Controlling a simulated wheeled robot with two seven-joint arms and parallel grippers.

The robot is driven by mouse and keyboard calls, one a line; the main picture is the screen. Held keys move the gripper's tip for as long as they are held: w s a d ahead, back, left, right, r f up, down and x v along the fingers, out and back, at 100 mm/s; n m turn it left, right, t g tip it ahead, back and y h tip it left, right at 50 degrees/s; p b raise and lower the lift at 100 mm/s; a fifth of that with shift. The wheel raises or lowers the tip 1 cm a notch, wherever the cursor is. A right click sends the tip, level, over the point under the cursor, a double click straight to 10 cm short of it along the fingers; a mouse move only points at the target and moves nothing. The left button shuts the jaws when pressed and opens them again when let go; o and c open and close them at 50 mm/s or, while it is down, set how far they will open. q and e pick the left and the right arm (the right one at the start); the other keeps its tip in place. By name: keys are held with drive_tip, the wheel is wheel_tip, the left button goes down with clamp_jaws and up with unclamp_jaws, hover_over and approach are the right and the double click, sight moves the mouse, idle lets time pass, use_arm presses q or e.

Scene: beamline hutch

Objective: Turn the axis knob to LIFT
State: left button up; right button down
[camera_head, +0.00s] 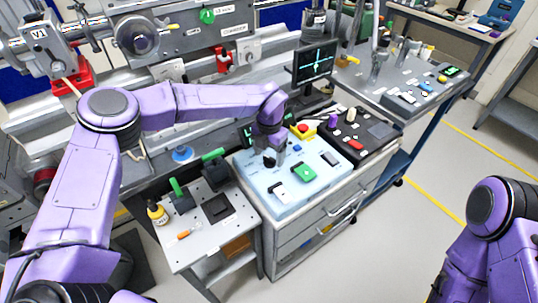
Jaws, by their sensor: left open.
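The light blue control panel (252,188) lies on top of a white drawer cabinet in the middle of the view. A small dark knob (269,162) shows on its back left part, right at my left gripper. My left gripper (272,152) points down over it, with its jaws open. The fingers partly hide the knob, and I cannot tell whether they touch it. The knob's labels and pointer are too small to read. My right arm shows at the lower right, but its gripper is out of view.
A monitor (315,62) stands behind. A small side table (223,234) stands at left front.

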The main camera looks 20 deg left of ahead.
sight(269, 158)
use_arm(q)
wheel_tip(269, 158, up, 10)
drive_tip(key=b, duration=0.1)
drive_tip(key=shift+b, duration=0.3)
drive_tip(key=shift+f, duration=0.1)
